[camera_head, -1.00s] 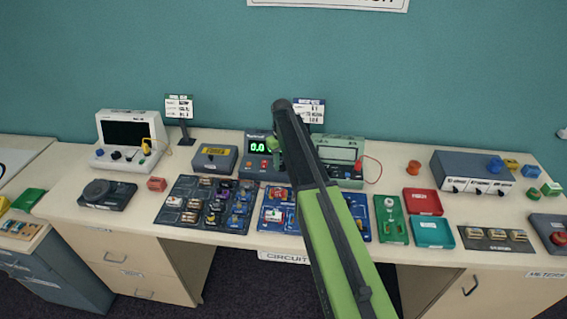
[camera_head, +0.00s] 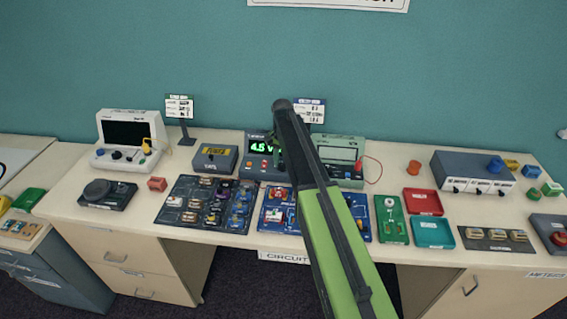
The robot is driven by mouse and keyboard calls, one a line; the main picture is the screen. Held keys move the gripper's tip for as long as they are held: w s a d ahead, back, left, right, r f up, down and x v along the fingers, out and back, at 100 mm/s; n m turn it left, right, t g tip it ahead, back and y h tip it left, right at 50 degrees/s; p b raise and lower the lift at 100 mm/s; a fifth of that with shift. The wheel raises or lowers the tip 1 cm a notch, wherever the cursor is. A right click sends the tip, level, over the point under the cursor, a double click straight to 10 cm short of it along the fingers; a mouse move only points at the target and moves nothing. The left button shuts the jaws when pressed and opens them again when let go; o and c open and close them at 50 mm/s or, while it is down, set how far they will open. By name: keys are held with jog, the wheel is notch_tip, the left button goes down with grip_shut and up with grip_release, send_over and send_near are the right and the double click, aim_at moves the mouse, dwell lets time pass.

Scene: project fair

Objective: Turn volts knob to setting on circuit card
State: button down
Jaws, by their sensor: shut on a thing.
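The power supply (camera_head: 256,168) is a dark box with a green display (camera_head: 262,148) that reads about 4.5 V. It stands mid-bench behind the blue circuit board (camera_head: 275,222). My arm crosses in front of its right part and hides the volts knob. My gripper (camera_head: 278,153) shows only as a sliver at the supply's front, beside my arm. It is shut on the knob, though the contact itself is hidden. The circuit card (camera_head: 312,110) stands behind, partly covered by my arm; its print is too small to read.
A green meter (camera_head: 340,150) with a red lead stands close to the right of the supply. A grey box (camera_head: 215,158) with a yellow label stands to its left. A dark parts board (camera_head: 207,204) lies in front at left. Red (camera_head: 423,202) and teal (camera_head: 433,232) trays lie at right.

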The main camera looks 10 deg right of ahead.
aim_at(282, 165)
jog(key=m, duration=0.5)
jog(key=shift+m, duration=0.3)
dwell(0.4)
jog(key=c, duration=1)
grip_release()
notch_tip(282, 165, up, 18)
jog(key=p, duration=1.7)
jog(key=shift+f+p, duration=0.2)
jog(key=shift+p, duration=0.1)
jog(key=shift+f, duration=0.1)
